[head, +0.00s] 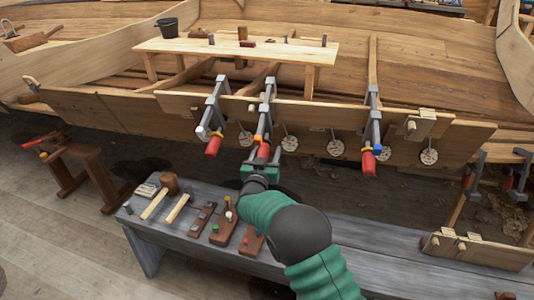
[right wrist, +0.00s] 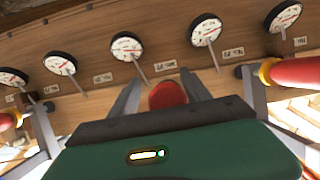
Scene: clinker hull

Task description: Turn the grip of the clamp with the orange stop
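The clamp with the orange stop (head: 257,139) is the middle one of three clamps on the hull plank. My right gripper (head: 261,158) is at this grip, reaching up from below. In the right wrist view the rounded end of the red grip (right wrist: 168,95) shows between the two grey fingers. The fingers look apart, with a narrow gap beside the grip. The orange stop is hidden in that view. My left gripper is not in view.
Similar clamps hang at left (head: 213,143) and right (head: 369,160), both with red grips. Round dials (right wrist: 127,46) line the plank behind. A grey bench (head: 190,237) below my arm holds mallets and wooden tools. A brown trestle (head: 85,172) stands at left.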

